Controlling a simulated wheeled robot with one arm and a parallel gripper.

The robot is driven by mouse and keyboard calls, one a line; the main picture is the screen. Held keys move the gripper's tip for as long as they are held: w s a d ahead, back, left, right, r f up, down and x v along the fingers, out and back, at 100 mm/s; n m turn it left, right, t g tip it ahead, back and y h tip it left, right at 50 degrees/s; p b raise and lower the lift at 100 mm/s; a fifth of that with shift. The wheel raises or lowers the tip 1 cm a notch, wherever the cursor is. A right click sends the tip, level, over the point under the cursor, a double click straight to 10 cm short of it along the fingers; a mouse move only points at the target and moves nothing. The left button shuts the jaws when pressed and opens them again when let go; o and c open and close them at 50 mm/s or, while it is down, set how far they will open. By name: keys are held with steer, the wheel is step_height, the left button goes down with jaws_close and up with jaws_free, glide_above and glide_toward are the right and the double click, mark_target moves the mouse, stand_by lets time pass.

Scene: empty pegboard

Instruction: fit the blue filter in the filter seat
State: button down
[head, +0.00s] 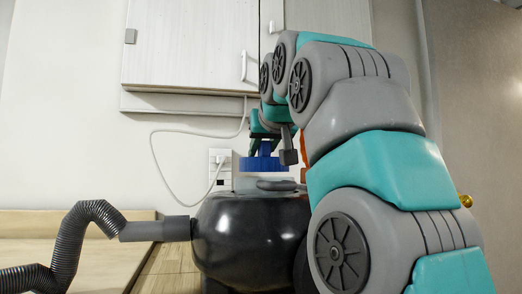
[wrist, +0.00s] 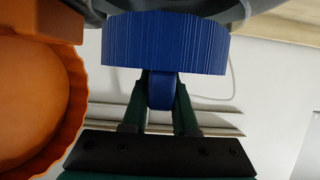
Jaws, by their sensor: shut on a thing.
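The blue filter (head: 262,164) is a ribbed disc with a grip tab. My gripper (head: 268,142) is shut on that tab and holds the disc over the top of a glossy black canister (head: 245,235). In the wrist view the filter (wrist: 165,42) fills the upper middle, its tab between the two green fingers of my gripper (wrist: 160,95). A dark round part with a grey rim (wrist: 250,10) shows behind the filter at the top edge. I cannot tell whether the filter touches it. The filter seat's opening is not clearly visible.
A scalloped orange round part (wrist: 40,100) is close at the left in the wrist view. A ribbed hose (head: 90,215) leaves the canister to the left. A white cord (head: 165,165) hangs from a wall outlet (head: 220,165) behind. Cabinets (head: 190,45) are above.

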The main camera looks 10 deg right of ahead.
mark_target(266, 153)
steer(key=shift+f+b, duration=1.2)
steer(key=shift+f, duration=0.15)
steer(key=c, duration=0.6)
jaws_free()
steer(key=v, duration=0.7)
steer(key=shift+s+r, duration=0.2)
steer(key=shift+s, duration=0.15)
steer(key=shift+s, duration=0.15)
